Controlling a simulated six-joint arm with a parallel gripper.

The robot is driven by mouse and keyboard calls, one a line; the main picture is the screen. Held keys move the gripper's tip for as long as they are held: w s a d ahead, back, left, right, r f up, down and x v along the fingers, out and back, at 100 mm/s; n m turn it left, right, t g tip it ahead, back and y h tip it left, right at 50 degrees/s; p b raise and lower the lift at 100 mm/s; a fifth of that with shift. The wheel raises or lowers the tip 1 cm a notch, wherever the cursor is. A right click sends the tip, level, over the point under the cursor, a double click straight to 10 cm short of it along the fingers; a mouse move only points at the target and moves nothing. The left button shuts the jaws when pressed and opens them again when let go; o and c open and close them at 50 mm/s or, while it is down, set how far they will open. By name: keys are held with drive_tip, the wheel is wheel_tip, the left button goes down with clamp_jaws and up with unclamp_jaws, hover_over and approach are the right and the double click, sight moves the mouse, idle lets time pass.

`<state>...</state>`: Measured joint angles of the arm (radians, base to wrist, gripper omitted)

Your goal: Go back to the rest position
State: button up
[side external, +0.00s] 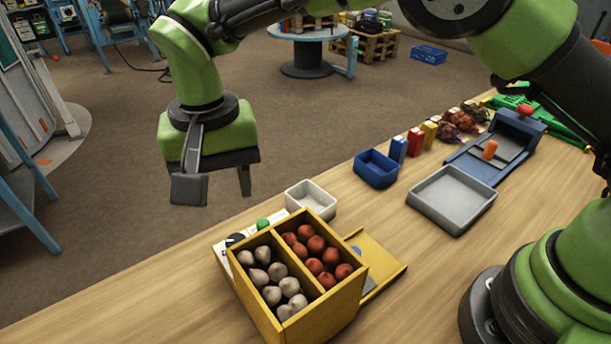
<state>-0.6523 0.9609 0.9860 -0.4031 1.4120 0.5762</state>
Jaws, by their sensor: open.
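My gripper (212,186) hangs above the far left edge of the wooden table, pointing down. Its two fingers are apart, with nothing between them. The green arm reaches across the top of the view. Below and to the right of the gripper stands a yellow wooden box (307,317) with two compartments. The left compartment holds several pale bulb-shaped pieces (272,294), and the right one holds several red-brown pieces (316,244). The gripper is clear of the box and touches nothing.
Behind the box are a white tray (312,199) and a green knob (263,224). Farther right are a blue bin (376,169), a grey tray (452,199), small upright packets (415,141), filled net sacks (463,121) and a blue fixture with an orange piece (489,150). The table's front left is bare.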

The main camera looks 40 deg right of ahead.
drive_tip(key=s+d+r+t+y, duration=0.1)
drive_tip(key=s+d+r+t, duration=0.15)
drive_tip(key=d+r, duration=0.5)
drive_tip(key=s+d+r+t+y, duration=0.1)
drive_tip(key=s+d+r, duration=0.2)
drive_tip(key=d+r, duration=0.45)
drive_tip(key=s+d+t, duration=0.3)
drive_tip(key=s+d, duration=0.5)
drive_tip(key=s, duration=0.5)
drive_tip(key=shift+s+t, duration=0.35)
drive_tip(key=shift+s, duration=0.05)
drive_tip(key=shift+o, duration=0.5)
